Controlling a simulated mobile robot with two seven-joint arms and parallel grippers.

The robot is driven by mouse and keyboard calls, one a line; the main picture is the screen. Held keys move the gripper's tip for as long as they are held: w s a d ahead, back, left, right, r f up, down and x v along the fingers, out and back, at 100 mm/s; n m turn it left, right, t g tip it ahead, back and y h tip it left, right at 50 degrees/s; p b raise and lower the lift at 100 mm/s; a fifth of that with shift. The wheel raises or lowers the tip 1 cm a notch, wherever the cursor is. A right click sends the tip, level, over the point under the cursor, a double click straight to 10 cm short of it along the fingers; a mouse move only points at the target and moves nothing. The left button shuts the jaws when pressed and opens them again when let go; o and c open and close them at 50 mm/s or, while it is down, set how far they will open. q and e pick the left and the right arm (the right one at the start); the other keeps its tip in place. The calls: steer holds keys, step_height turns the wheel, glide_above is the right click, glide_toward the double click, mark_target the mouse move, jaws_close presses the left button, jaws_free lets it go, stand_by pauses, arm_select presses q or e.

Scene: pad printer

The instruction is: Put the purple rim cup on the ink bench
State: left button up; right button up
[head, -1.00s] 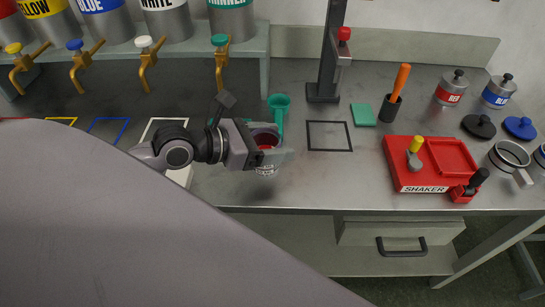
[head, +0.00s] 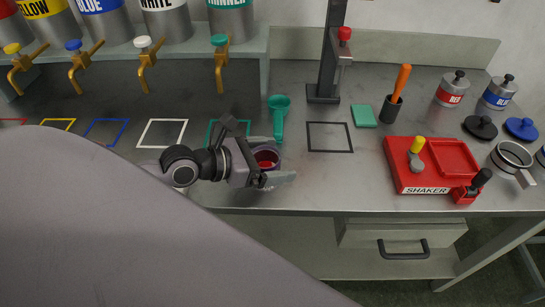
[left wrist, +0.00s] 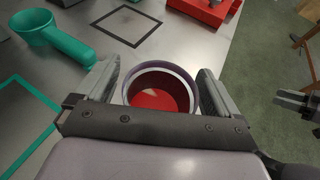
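The purple rim cup (head: 266,157), with red inside, is between the fingers of my left gripper (head: 268,170). In the left wrist view the cup (left wrist: 160,88) sits between both fingers of the left gripper (left wrist: 158,85), which appear to press its sides. It is upright or nearly so, over the front part of the grey ink bench (head: 330,185). The gripper hides its base, so I cannot tell whether it touches the bench. A dark part at the right edge of the left wrist view may be my right gripper (left wrist: 298,104); its state is unclear.
A green scoop (head: 279,112) lies just behind the cup. A black square outline (head: 330,122) and free bench lie to the right, then the red shaker (head: 410,183). Coloured outlines lie left, under the tank taps (head: 220,65). The bench's front edge is close.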

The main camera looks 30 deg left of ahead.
arm_select(q)
steer(key=shift+r, duration=0.25)
steer(key=shift+s+a, duration=0.35)
steer(key=shift+s, duration=0.15)
steer(key=b+v, duration=0.5)
steer(key=v, duration=0.5)
steer(key=shift+s+a+r+b, duration=0.15)
steer(key=shift+s+r+b, duration=0.15)
steer(key=shift+b, duration=0.1)
stand_by(0.4)
stand_by(0.4)
